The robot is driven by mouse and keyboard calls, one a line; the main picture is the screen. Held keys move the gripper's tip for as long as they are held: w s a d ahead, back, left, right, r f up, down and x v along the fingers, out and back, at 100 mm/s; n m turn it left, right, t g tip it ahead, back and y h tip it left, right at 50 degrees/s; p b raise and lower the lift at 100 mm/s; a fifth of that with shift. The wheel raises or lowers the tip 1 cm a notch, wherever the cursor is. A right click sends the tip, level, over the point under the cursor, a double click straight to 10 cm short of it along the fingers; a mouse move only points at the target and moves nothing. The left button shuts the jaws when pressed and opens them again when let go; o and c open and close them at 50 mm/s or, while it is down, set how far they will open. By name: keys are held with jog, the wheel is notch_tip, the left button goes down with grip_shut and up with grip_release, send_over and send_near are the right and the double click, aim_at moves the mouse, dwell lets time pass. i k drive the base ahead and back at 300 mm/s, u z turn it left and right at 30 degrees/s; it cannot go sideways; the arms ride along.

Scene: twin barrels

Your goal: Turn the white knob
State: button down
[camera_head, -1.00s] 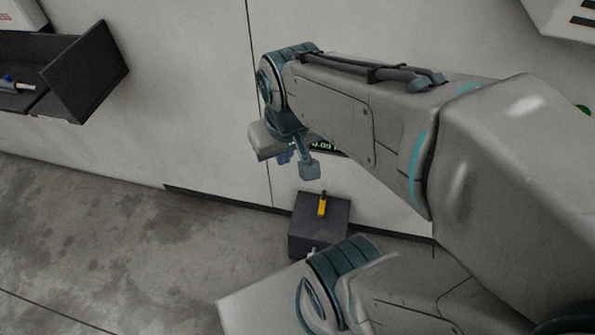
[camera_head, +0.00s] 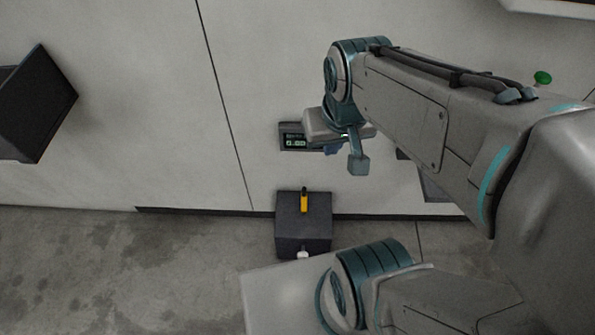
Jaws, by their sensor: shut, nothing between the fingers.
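A small white piece (camera_head: 303,254), possibly the white knob, shows at the lower front of a dark box. My own arm partly hides the area just below it. My gripper (camera_head: 333,150) is in front of the wall, above and slightly right of the box and well apart from it. Its fingers are small and partly hidden by the wrist, and they look shut and empty.
The dark box (camera_head: 290,232) stands on the floor by the wall, with a yellow handle (camera_head: 304,203) on top. A display panel (camera_head: 293,137) on the wall is partly behind my gripper. A green button (camera_head: 543,78) is at right.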

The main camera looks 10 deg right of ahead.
aim_at(301, 254)
jog(key=k, duration=1.3)
jog(key=u, duration=0.25)
jog(key=i, duration=0.75)
jog(key=z, duration=2.05)
jog(key=k, duration=0.7)
jog(key=u, duration=1.3)
